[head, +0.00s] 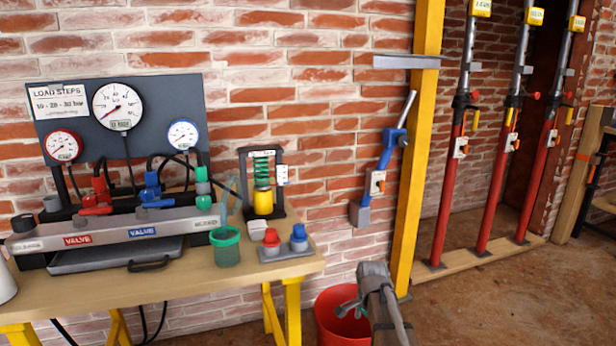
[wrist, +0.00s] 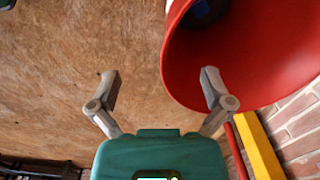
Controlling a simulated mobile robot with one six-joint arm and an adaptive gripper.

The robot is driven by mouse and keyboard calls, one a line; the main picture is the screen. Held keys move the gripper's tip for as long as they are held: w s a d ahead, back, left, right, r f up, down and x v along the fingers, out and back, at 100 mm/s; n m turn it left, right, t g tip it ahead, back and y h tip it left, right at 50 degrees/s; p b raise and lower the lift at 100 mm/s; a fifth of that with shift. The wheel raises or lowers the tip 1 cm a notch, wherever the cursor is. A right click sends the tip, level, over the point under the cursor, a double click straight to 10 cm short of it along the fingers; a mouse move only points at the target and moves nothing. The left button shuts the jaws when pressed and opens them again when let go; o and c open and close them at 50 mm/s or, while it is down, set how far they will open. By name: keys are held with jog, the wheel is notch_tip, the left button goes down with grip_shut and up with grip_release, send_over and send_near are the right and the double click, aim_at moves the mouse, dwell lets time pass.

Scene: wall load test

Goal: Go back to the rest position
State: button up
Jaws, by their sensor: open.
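My gripper (wrist: 160,88) is open with nothing between its fingers in the wrist view. It is over the brown floor, and the rim of the red bucket (wrist: 178,70) lies at its upper right. In the head view my gripper is partly hidden by my own arm, just in front of the red bucket (head: 332,310). The bucket stands on the floor right of the workbench (head: 190,275). Something dark shows inside the bucket in the wrist view, too little to name.
The bench holds valves, a gauge panel (head: 170,95), a green cup (head: 226,247) and a small spring press (head: 263,190). A yellow post (head: 415,150) and several red props (head: 452,190) stand at the right by the brick wall. Floor (head: 480,310) at lower right is clear.

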jog(key=s+r+n+p, duration=0.3)
jog(key=s+n, duration=0.3)
jog(key=s, duration=0.2)
jog(key=s+r+n+p, duration=0.2)
jog(key=s+r+n, duration=0.1)
jog(key=s+n, duration=0.35)
notch_tip(320, 180, up, 38)
jog(key=s+p, duration=0.1)
jog(key=p, duration=3.7)
jog(key=shift+f, duration=0.15)
jog(key=shift+s+d+f, duration=0.1)
jog(key=shift+s+f, duration=0.05)
